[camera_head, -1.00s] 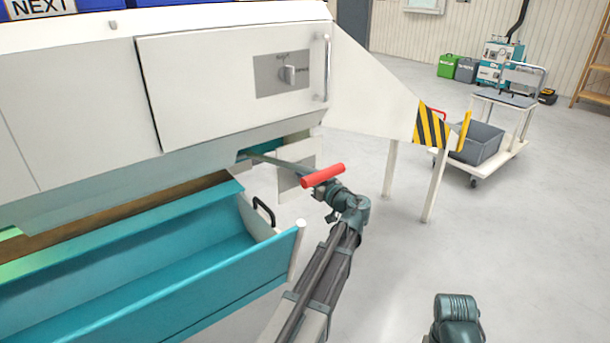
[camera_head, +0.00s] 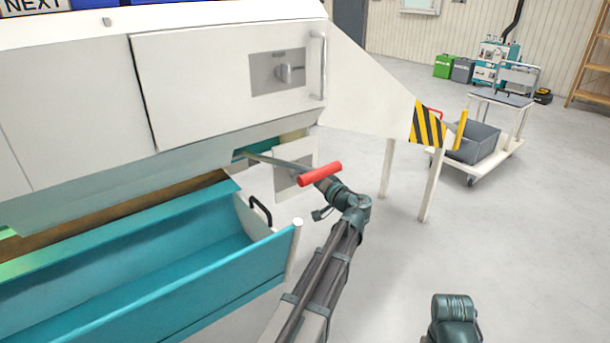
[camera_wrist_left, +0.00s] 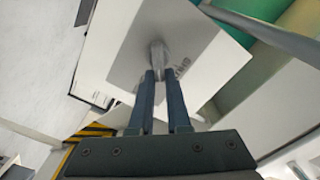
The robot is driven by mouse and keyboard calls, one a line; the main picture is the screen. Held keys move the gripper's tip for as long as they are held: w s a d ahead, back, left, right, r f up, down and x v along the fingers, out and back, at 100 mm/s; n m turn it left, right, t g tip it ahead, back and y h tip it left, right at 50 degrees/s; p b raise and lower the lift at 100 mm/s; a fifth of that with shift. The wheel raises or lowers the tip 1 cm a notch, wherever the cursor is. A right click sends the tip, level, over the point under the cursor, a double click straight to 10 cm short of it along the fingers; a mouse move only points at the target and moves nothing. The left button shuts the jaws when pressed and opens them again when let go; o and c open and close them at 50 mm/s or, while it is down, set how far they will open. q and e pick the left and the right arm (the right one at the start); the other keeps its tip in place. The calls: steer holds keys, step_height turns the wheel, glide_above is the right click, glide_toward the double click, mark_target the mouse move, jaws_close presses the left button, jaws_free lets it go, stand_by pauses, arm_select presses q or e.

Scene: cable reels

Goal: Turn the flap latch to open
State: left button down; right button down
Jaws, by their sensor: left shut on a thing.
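The flap (camera_head: 309,151) is a small white panel under the machine's body, with a grey plate on it. In the left wrist view the flap (camera_wrist_left: 205,50) fills the middle, and a grey latch knob (camera_wrist_left: 158,50) stands out from its plate. My left gripper (camera_wrist_left: 158,72) is shut on this knob, with one dark finger on each side. In the head view the fingertips and the knob are hidden behind the red grip (camera_head: 320,174) of a lever and my wrist. My right gripper is out of view; only part of my right arm shows at bottom right.
The lever's grey rod (camera_head: 275,162) crosses in front of the flap. An open teal drawer (camera_head: 150,290) lies at left, with a black handle (camera_head: 261,210). Above is a door with another knob (camera_head: 290,74).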

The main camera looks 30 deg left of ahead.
arm_select(q)
steer(key=shift+f+m+b, duration=0.15)
steer(key=shift+f+m, duration=0.1)
steer(key=shift+m, duration=0.95)
steer(key=shift+f+m+b, duration=0.2)
steer(key=shift+f+m, duration=0.05)
steer(key=shift+m, duration=0.95)
steer(key=shift+f+m+b, duration=0.15)
steer(key=shift+f+m, duration=0.1)
steer(key=shift+m, duration=0.95)
steer(key=shift+s, duration=0.1)
steer(key=c, duration=0.9)
jaws_free()
steer(key=shift+d, duration=0.1)
steer(key=v, duration=1.3)
steer(key=shift+d, duration=0.25)
